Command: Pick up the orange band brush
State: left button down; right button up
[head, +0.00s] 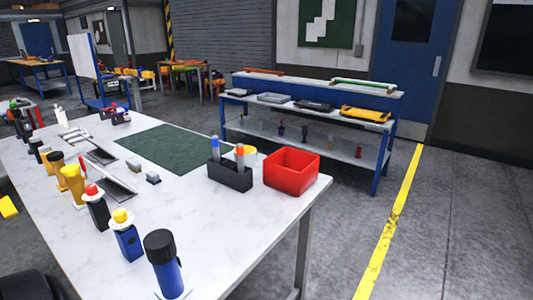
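A dark holder (230,177) stands on the white table, right of the green mat. Two slim upright things stand in it. The right one has an orange-red part near its top and looks like the orange band brush (240,153). The left one has a blue part and looks like a blue band brush (215,146). Their lower parts are hidden inside the holder. They are small, so fine detail is unclear. Neither of my grippers is in view.
A red bin (292,170) stands just right of the holder. Bottles (163,262) line the table's near left side. The green mat (165,147) is clear. A blue shelf unit (381,178) stands behind.

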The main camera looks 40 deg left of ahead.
aim_at(240, 148)
jog(key=i+u, duration=0.25)
jog(key=u, duration=0.2)
jog(key=i+l+u, duration=0.15)
jog(key=u, duration=0.25)
jog(key=i+l+u, duration=0.2)
jog(key=u, duration=0.25)
jog(key=i+l+u, duration=0.2)
jog(key=u, duration=0.25)
